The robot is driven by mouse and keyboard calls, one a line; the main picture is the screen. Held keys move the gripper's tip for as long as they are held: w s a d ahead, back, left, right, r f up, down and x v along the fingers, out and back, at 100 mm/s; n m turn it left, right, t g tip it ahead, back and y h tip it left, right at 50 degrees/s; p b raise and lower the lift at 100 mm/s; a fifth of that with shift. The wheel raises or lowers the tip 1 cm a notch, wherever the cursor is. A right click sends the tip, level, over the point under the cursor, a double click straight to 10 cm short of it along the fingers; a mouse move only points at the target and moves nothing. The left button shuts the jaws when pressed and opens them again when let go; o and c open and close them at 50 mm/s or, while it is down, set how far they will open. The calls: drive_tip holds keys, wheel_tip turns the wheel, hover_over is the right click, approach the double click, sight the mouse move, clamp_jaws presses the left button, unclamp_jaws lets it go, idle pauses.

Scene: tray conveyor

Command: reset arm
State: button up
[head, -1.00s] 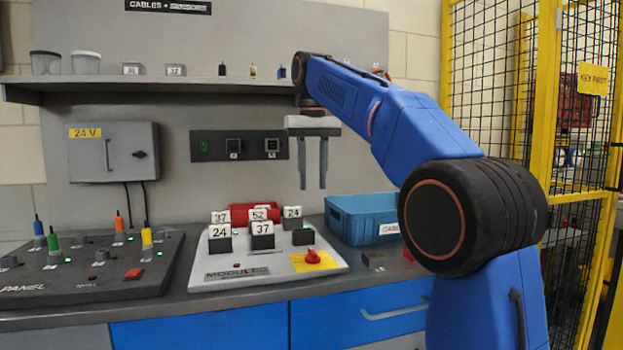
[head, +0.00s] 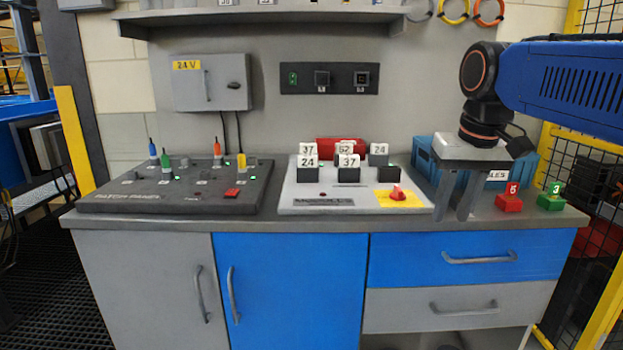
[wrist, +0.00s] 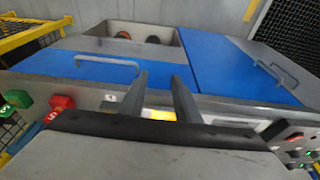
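My gripper (head: 456,196) hangs from my blue arm at the right of the head view, fingers pointing down. Its two grey fingers are apart with nothing between them. It is in front of the blue bin (head: 523,170) and hides part of it and its label. In the wrist view the fingers (wrist: 160,95) also stand apart, with the bench front and blue drawer (wrist: 85,68) beyond them.
The module board (head: 300,203) with numbered blocks and a red knob (head: 397,192) lies left of my gripper. The patch panel (head: 120,203) is further left. Red (head: 509,203) and green (head: 551,202) blocks lie at the bench's right end.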

drive_tip(key=s+d+f+t, duration=0.1)
drive_tip(key=s+f, duration=0.7)
drive_tip(key=f, duration=0.3)
drive_tip(key=s+d+f+t, duration=0.1)
drive_tip(key=s+f, duration=0.6)
drive_tip(key=f, duration=0.4)
drive_tip(key=shift+s+f, duration=0.15)
drive_tip(key=shift+s, duration=0.25)
